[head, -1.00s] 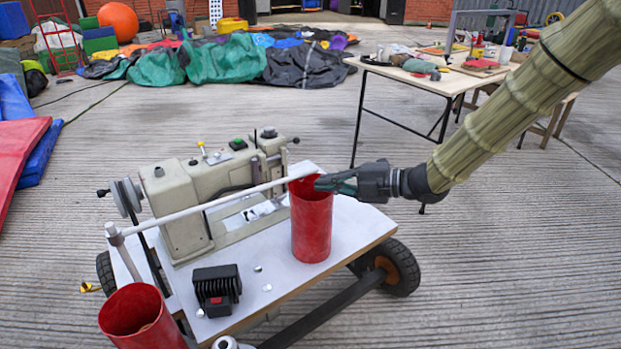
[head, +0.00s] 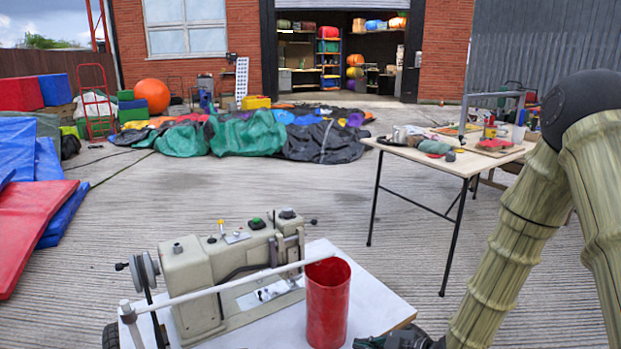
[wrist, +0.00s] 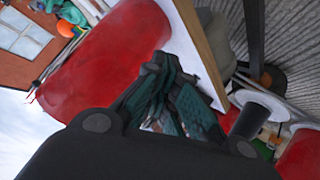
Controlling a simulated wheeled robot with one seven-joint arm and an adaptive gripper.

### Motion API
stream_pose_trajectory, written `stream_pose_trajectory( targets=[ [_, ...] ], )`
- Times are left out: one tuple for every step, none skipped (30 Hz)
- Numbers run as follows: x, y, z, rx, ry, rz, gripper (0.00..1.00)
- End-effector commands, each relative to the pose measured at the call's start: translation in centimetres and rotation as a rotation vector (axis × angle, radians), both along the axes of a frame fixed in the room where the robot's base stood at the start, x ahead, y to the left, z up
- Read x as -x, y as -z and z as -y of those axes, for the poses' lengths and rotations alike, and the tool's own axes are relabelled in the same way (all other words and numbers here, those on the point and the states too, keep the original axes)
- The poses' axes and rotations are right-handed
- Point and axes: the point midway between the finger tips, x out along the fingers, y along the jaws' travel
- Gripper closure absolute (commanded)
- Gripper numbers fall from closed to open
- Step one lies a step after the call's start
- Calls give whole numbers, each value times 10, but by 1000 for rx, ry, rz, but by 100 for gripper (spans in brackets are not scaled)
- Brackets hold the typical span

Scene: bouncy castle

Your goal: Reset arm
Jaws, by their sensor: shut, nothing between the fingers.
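My gripper (head: 385,343) is at the bottom edge of the head view, low and in front of the red cylinder, partly cut off by the frame. In the wrist view the fingers of my gripper (wrist: 178,98) are shut and hold nothing. The red open-topped cylinder (head: 327,310) stands upright on the white-topped cart (head: 377,300). It also shows large and tilted in the wrist view (wrist: 105,60). My arm is bent, with its elbow high at the right of the head view.
A sewing machine (head: 215,285) with a pale rod (head: 220,287) stands on the cart, left of the cylinder. A table with tools (head: 400,155) is behind at right. Crumpled fabric (head: 245,135) lies further back. Red and blue mats (head: 30,215) lie at left. Open paving lies between.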

Motion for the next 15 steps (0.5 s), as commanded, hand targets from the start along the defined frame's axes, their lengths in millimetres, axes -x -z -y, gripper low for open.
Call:
stream_pose_trajectory(
  targets=[
    [16, 27, 2, -5, 65, -93, 100],
    [24, 41, 4, -7, 107, -146, 100],
    [36, 60, 7, -10, 166, -215, 100],
    [45, 73, 9, -11, 210, -267, 100],
    [55, 87, 12, -12, 256, -317, 100],
    [69, 104, 15, -11, 316, -384, 100],
    [81, 116, 18, -9, 362, -432, 100],
    [93, 128, 21, -6, 409, -480, 100],
    [109, 144, 25, -1, 471, -542, 100],
    [122, 155, 29, 3, 520, -589, 100],
    [135, 166, 32, 8, 569, -634, 100],
    [154, 179, 37, 18, 633, -691, 100],
    [167, 188, 40, 24, 682, -732, 100],
    [181, 197, 44, 33, 730, -771, 100],
    [199, 207, 48, 44, 790, -819, 100]
  ],
)
